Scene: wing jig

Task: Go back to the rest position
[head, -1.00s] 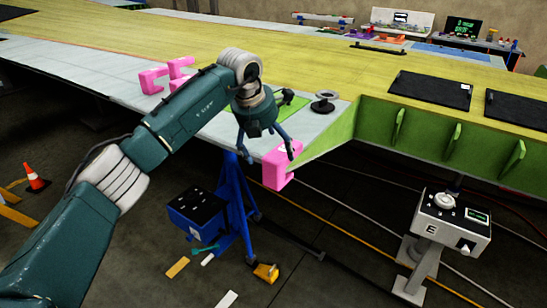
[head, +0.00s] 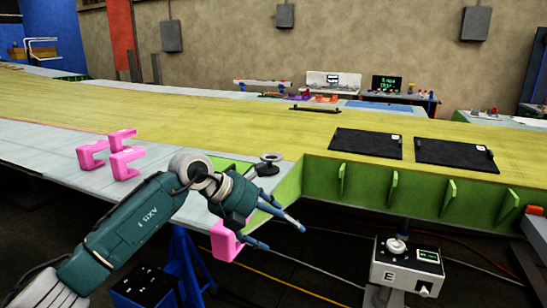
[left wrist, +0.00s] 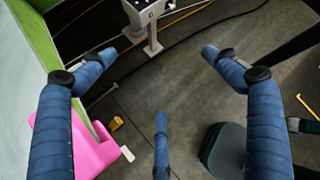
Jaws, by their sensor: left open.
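My left gripper (head: 284,232) is open, its blue fingers spread and pointing right and slightly down, past the wing's near edge. The left wrist view shows the fingers (left wrist: 160,72) apart with nothing between them, over the floor. A pink C-shaped clamp (head: 222,243) sits at the wing edge, partly hidden behind the gripper; it also shows at the left of the left wrist view (left wrist: 88,153), beside a finger. Whether they touch I cannot tell. My right gripper is in neither view.
More pink clamps (head: 123,160) stand on the grey wing skin. A round black-based piece (head: 268,168) is near the corner, and black panels (head: 366,144) lie farther right. A control box on a stand (head: 408,268) is in front of the green ribs.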

